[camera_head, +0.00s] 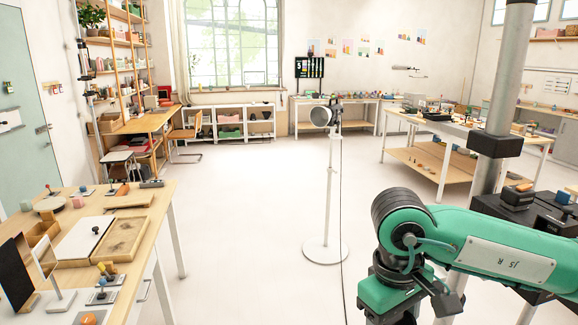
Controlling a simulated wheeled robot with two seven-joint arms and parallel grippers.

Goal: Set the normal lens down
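I cannot pick out the normal lens for certain in the head view. Several small props stand on the wooden table (150,215) at the left, some on small square bases, too small to name surely. My green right arm comes in from the right and bends downward at the lower right. Its gripper is not visible, so whatever it may hold is hidden. My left arm and gripper are out of view.
A lamp on a white stand (329,190) with a round base and trailing cable stands mid-floor. A long workbench (450,133) with props is at the back right. Shelves (128,42) and a desk are at the back left. Open floor lies between.

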